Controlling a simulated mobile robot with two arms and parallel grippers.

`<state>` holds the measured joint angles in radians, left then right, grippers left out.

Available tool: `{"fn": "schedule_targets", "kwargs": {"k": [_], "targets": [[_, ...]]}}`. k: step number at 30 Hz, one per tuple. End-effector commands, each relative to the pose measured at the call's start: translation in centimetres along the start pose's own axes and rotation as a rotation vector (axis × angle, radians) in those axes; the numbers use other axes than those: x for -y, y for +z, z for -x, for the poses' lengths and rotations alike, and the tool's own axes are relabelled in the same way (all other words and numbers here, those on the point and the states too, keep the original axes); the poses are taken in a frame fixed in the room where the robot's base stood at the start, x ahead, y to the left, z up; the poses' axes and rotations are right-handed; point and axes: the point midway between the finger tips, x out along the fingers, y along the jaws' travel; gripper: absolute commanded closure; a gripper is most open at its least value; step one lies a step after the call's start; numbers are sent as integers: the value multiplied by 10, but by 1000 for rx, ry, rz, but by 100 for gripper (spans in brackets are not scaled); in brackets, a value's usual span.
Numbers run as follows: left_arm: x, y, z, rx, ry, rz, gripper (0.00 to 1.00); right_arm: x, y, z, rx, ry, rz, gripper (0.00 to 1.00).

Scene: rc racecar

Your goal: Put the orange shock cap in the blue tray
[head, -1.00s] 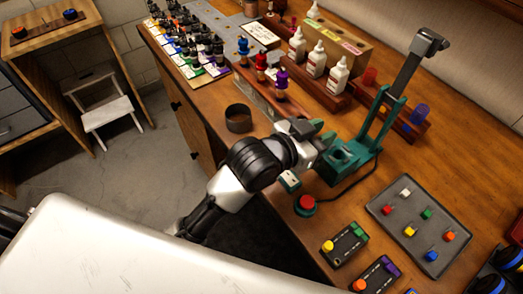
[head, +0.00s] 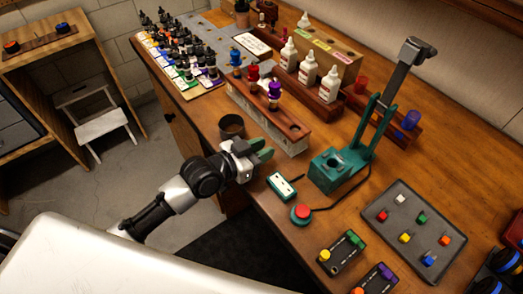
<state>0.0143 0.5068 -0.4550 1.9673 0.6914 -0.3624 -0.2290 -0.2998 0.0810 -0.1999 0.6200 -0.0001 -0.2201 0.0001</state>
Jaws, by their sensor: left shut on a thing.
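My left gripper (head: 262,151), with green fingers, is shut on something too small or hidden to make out. It hangs over the table's front edge, right of a dark round cup (head: 231,126) and in front of the wooden shock rack (head: 295,127). The rack holds blue-, red- and purple-topped pieces, and its right end is bare. I cannot make out an orange shock cap for certain. No clearly blue tray shows; a blue-grey flat plate (head: 207,42) lies at the back left. My right gripper is not in view.
A teal stand (head: 325,172) with a tall upright arm is to the right. A small teal-and-white box (head: 282,187) and a red button (head: 301,213) lie before it. A grey tray (head: 392,253) holds several coloured pieces. White bottles (head: 330,84) stand behind the rack.

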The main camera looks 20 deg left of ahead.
Motion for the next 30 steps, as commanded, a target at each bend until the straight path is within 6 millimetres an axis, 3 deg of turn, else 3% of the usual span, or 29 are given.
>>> {"fn": "schedule_targets", "kwargs": {"k": [15,16,20,30], "targets": [[0,15,-3,0,0,-1,95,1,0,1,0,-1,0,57],[0,14,-3,0,0,-1,69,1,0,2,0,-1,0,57],[0,14,-3,0,0,-1,49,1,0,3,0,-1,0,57],[0,15,-3,0,0,0,48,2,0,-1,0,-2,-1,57]]}}
